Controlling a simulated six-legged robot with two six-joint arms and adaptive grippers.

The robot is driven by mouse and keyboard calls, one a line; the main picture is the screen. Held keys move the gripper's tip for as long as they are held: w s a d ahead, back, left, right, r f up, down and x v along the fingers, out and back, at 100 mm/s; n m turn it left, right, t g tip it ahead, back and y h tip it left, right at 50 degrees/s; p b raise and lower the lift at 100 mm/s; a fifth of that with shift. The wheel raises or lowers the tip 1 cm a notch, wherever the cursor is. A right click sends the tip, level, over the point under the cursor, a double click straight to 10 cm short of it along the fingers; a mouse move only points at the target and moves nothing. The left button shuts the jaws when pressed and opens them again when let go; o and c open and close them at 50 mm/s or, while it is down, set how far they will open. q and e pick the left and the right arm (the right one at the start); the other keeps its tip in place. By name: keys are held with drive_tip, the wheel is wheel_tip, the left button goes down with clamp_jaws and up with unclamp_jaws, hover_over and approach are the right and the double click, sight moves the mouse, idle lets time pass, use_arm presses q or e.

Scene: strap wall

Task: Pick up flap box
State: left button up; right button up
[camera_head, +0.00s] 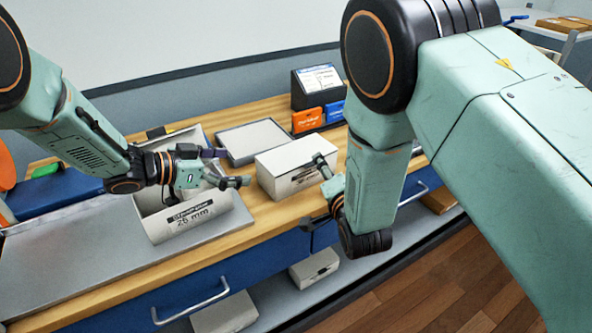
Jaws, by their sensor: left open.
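A closed white box (284,168) with small dark print on its front sits on the wooden bench top. An open-topped grey-white bin (188,231), labelled "25 mm", stands to its left. I cannot tell for certain which is the flap box. My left gripper (244,182) is open and empty, reaching over the bin's right side, left of the white box and apart from it. My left arm hides part of the bin. My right gripper (312,192) has its fingers spread at the white box's right side; whether it touches the box is unclear.
A flat grey-topped tray (252,141) lies behind the white box. A dark stand (318,80) with orange and blue packs is at the back. Blue drawers (190,291) are below the bench front. Smaller boxes (314,267) lie on the low shelf.

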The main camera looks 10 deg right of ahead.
sight(271, 164)
use_arm(q)
drive_tip(key=x, duration=0.6)
drive_tip(key=shift+w+d+f, duration=0.1)
drive_tip(key=shift+d+f, duration=0.05)
drive_tip(key=shift+d, duration=0.25)
use_arm(e)
drive_tip(key=x, duration=0.4)
drive_tip(key=shift+w+d, duration=0.1)
drive_tip(key=shift+d, duration=0.1)
use_arm(q)
drive_tip(key=shift+w+d+f, duration=0.15)
drive_tip(key=shift+w+d, duration=0.05)
drive_tip(key=shift+d, duration=0.15)
use_arm(e)
drive_tip(key=shift+w+a+f, duration=0.1)
drive_tip(key=shift+w+a, duration=0.05)
drive_tip(key=shift+w, duration=0.15)
use_arm(q)
drive_tip(key=shift+d, duration=0.1)
drive_tip(key=shift+c, duration=0.2)
use_arm(e)
drive_tip(key=shift+c, duration=0.2)
